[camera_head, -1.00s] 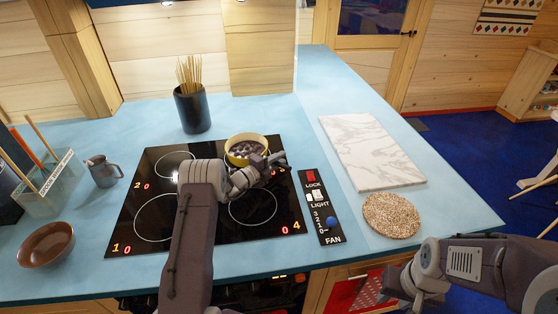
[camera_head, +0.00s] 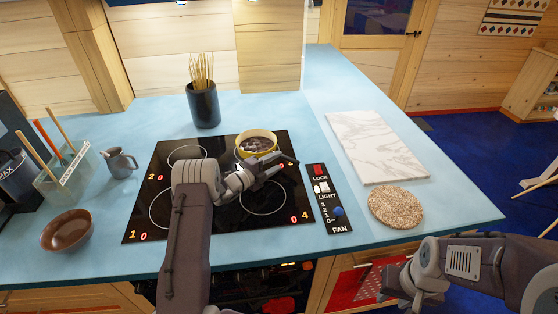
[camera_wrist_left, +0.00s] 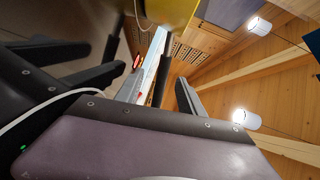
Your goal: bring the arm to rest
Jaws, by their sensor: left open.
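My left gripper (camera_head: 278,168) is open and empty above the black cooktop (camera_head: 223,220), just in front of the yellow pot. The yellow pot (camera_head: 270,152) stands on the cooktop's back right zone with dark lumps inside. In the left wrist view the spread fingers of this gripper (camera_wrist_left: 150,85) have nothing between them, and the yellow pot (camera_wrist_left: 172,10) shows at the top edge. My right gripper (camera_head: 397,287) hangs low at the right, in front of the counter; its fingers are too unclear to judge.
The blue counter (camera_head: 460,205) holds a marble board (camera_head: 375,147), a cork mat (camera_head: 396,207), a control panel (camera_head: 324,198), a dark pasta holder (camera_head: 204,106), a grey jug (camera_head: 119,162), a brown bowl (camera_head: 67,231) and a utensil box (camera_head: 70,172).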

